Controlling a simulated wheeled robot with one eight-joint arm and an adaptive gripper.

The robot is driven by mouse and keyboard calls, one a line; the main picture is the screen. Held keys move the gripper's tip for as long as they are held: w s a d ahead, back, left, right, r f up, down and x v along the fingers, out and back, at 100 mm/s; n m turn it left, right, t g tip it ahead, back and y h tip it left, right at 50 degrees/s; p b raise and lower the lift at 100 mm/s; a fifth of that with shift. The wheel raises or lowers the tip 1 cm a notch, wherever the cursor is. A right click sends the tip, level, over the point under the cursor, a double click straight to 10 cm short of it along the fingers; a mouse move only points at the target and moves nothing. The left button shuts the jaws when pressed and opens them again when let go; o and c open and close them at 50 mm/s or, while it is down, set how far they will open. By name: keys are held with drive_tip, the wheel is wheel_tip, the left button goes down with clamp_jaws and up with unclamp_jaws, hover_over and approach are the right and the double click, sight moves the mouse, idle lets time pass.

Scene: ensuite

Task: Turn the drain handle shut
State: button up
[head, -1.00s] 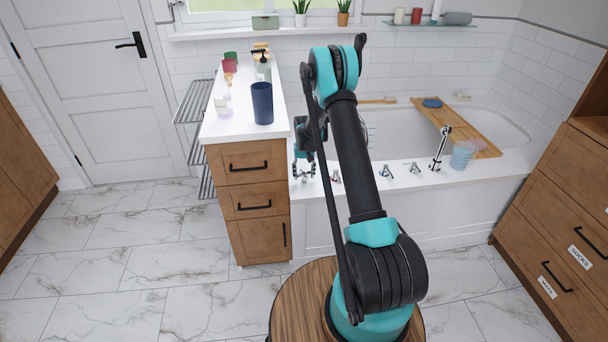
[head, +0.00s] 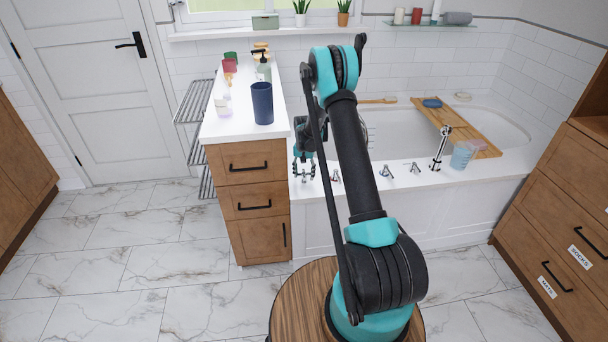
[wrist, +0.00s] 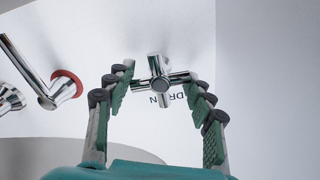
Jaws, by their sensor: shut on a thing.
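The drain handle is a chrome cross-shaped knob with a round hub (wrist: 158,86), beside dark lettering that is partly covered and reads "DR…N" on the white tub deck. In the head view my gripper (head: 304,170) points down at the left end of the tub deck, just right of the wooden cabinet. In the wrist view its two green-padded fingers (wrist: 160,80) stand on either side of the cross, shut on it, with the tips at the ends of its side arms. The head view shows little of the handle behind the fingers.
A chrome lever with a red ring (wrist: 66,84) stands left of the handle in the wrist view. The wooden cabinet (head: 248,205) stands close to the gripper, with a dark blue cup (head: 262,104) on top. More chrome taps (head: 387,170) line the tub deck to the right.

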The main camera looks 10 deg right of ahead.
sight(304, 173)
drive_tip(key=o, duration=1.2)
drive_tip(key=shift+c, duration=0.2)
wheel_tip(304, 173, up, 12)
drive_tip(key=shift+s, duration=0.1)
